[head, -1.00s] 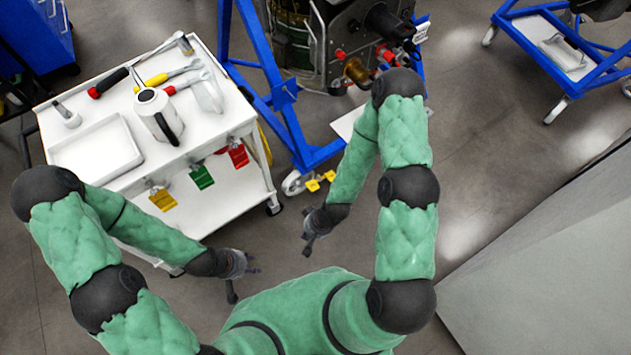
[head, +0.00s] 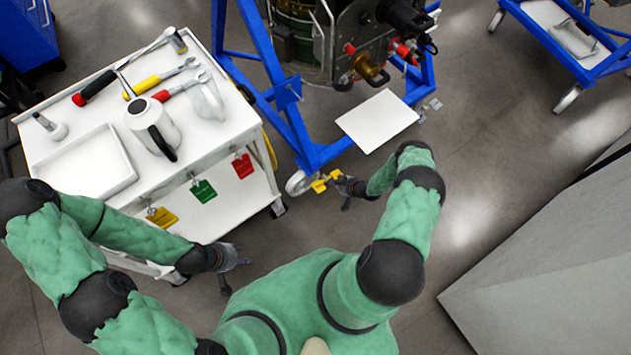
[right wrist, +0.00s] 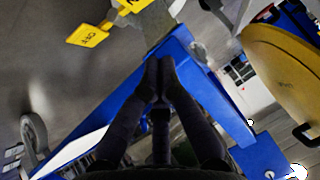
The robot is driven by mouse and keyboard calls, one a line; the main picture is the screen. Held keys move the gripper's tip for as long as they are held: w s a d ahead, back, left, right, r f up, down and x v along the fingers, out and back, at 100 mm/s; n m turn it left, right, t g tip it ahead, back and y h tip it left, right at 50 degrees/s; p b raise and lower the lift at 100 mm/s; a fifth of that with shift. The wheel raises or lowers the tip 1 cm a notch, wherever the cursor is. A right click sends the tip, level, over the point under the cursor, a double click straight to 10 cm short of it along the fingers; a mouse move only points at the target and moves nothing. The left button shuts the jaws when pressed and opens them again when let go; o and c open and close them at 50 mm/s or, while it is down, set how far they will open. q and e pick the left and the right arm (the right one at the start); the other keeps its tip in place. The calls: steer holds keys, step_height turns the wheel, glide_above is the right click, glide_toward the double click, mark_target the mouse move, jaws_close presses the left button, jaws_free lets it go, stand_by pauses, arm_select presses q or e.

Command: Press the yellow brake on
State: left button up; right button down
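The yellow brake (head: 320,185) sits low by the caster at the near corner of the blue turbine stand (head: 290,125). It has two yellow tabs; in the right wrist view one tab (right wrist: 88,35) with dark lettering shows at upper left, and another (right wrist: 132,5) is cut by the top edge. My right gripper (head: 342,185) is just right of the brake in the head view. In the right wrist view its fingers (right wrist: 160,62) meet at the tips with nothing between them, below and right of the tabs. My left gripper (head: 247,255) is empty with fingers apart, beside the cart.
A white cart (head: 105,215) with tools, a jug and a tray stands at left, with coloured tags hanging from its side. A white plate (head: 377,120) lies behind my right arm. A large grey box (head: 550,260) is at right.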

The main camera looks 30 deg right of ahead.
steer(key=b, duration=0.4)
glide_toward(315, 183)
steer(key=w, duration=0.3)
steer(key=shift+a+r, duration=0.2)
steer(key=shift+a, duration=0.1)
steer(key=shift+w+a+f+b, duration=0.15)
steer(key=shift+f+b, duration=0.25)
steer(key=shift+f, duration=0.2)
steer(key=shift+w+a+f+b, duration=0.15)
steer(key=shift+f+b, duration=0.2)
steer(key=shift+f, duration=0.2)
steer(key=shift+s+a+f+b, duration=0.1)
steer(key=shift+f+b, duration=0.1)
steer(key=shift+f, duration=0.25)
steer(key=shift+a+f+b, duration=0.1)
steer(key=shift+f+b, duration=0.05)
steer(key=shift+f, duration=0.3)
